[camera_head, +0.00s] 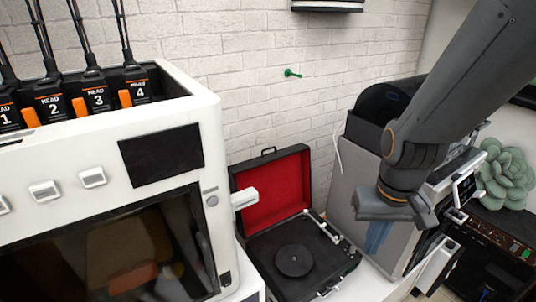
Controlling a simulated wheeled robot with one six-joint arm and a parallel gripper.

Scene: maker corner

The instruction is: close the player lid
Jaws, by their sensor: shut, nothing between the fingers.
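The record player (322,263) is a black suitcase type and sits on a white surface in the lower middle of the head view. Its lid (272,190), black outside with a red lining, stands open at the back, near upright. A round platter (293,260) and a light tonearm show on its deck. My gripper (378,238) hangs to the right of the player, in front of a grey machine, apart from the lid. It is shut, with nothing seen in it; its fingertips are hard to make out.
A large white 3D printer (215,130) stands close on the left, its white handle (245,198) jutting toward the lid. The grey machine (352,190) stands close on the right. A brick wall (260,100) is behind. A green plant (505,175) is at far right.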

